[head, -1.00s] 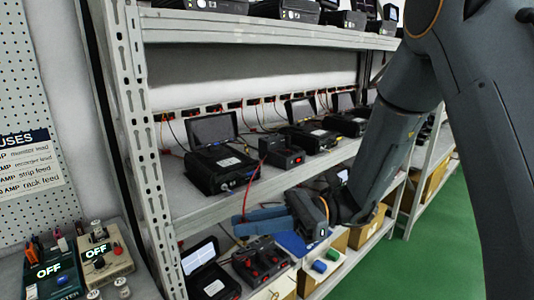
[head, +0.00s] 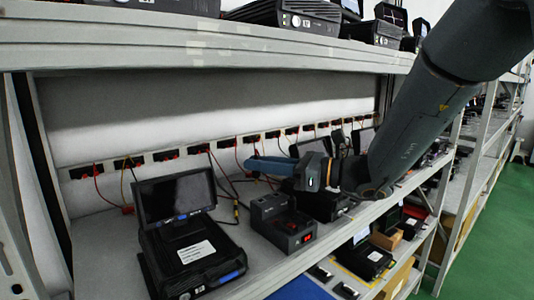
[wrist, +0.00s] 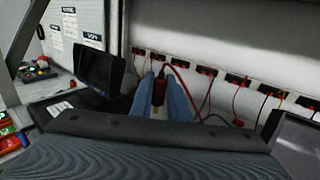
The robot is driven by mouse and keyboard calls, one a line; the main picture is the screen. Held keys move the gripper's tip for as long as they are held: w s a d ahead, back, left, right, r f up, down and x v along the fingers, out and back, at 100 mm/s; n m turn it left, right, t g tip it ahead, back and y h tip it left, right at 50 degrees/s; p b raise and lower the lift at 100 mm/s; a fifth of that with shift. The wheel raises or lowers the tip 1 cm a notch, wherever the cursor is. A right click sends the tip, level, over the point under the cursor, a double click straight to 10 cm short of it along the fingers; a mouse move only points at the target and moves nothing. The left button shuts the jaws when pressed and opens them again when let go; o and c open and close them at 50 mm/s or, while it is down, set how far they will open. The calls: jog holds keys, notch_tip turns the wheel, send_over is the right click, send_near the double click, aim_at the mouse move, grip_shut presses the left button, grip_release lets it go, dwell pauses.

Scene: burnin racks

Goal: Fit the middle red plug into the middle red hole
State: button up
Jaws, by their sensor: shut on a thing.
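My gripper (head: 258,164) has blue fingers and reaches left over the middle shelf, in front of the back wall. In the wrist view my gripper (wrist: 159,92) is shut on a dark red plug (wrist: 158,91), held upright between the fingers. A red lead bends from its upper end to the right. A strip of dark sockets with red parts (wrist: 208,71) runs along the wall behind the plug; it also shows in the head view (head: 166,155). The plug seems apart from the strip. I cannot tell which hole is the middle red one.
A black unit with a raised screen (head: 185,240) stands on the shelf (head: 110,275) at left. A black box with a red switch (head: 290,230) stands beside it, below my gripper. Several leads hang from the strip. The upper shelf (head: 200,45) is overhead.

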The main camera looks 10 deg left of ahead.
aim_at(265, 201)
jog(key=shift+w+f+b, duration=0.2)
jog(key=shift+f+b, duration=0.45)
jog(key=shift+f, duration=0.25)
jog(key=shift+w+f+b, duration=0.15)
jog(key=shift+f+b, duration=0.5)
jog(key=shift+f, duration=0.2)
jog(key=shift+s+d, duration=0.1)
jog(key=shift+d, duration=0.35)
jog(key=shift+f+b, duration=0.45)
jog(key=shift+f, duration=1.1)
dwell(2.9)
jog(key=o, duration=1.3)
jog(key=shift+o, duration=0.2)
